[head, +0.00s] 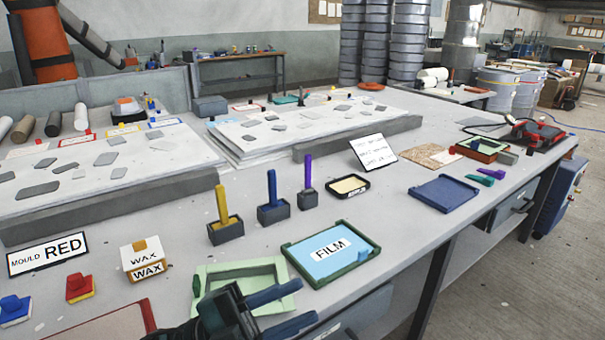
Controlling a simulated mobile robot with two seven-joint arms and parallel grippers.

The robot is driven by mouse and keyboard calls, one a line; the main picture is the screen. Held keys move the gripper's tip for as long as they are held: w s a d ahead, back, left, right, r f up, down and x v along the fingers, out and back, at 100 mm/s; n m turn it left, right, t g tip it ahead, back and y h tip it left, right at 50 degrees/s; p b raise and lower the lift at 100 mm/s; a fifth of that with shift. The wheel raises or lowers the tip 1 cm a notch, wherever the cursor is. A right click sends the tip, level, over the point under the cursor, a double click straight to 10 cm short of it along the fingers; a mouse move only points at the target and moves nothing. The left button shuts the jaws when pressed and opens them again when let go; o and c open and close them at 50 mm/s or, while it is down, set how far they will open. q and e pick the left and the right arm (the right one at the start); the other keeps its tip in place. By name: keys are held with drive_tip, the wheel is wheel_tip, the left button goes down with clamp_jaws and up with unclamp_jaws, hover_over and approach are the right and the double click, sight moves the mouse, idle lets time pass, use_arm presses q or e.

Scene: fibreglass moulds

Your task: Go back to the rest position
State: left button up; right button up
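My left gripper (304,302) is at the bottom of the head view, in front of a pale green tray (222,271). Its two dark blue fingers point right and stand apart, with nothing seen between them. The gripper body hides the near part of the tray; I cannot tell how high above the bench it is. My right gripper is not in view.
A green tray with a FILM card (364,263) lies right of the gripper. Beyond stand yellow (221,197), blue (272,191) and purple (308,173) handles in dark blocks. A WAX box (145,258) is left. The bench's front edge runs close by on the right.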

use_arm(q)
drive_tip(key=w+a+f+n+t+y+p, duration=0.15)
drive_tip(key=a+f+n+t+y, duration=0.25)
drive_tip(key=f+n+t+y, duration=0.45)
drive_tip(key=w+a+f+n+t+y, duration=0.2)
drive_tip(key=a+f+n+t+y, duration=0.3)
drive_tip(key=n, duration=0.6)
drive_tip(key=s+a+f+n+g+y, duration=0.1)
drive_tip(key=s+f+n+g+y, duration=0.1)
drive_tip(key=s+f, duration=0.3)
drive_tip(key=s+a+f+n+g+y, duration=0.2)
drive_tip(key=s+f+g, duration=0.3)
drive_tip(key=f, duration=0.4)
drive_tip(key=shift+s+a+n+y, duration=0.25)
drive_tip(key=shift+n+y, duration=0.2)
drive_tip(key=shift+y, duration=0.1)
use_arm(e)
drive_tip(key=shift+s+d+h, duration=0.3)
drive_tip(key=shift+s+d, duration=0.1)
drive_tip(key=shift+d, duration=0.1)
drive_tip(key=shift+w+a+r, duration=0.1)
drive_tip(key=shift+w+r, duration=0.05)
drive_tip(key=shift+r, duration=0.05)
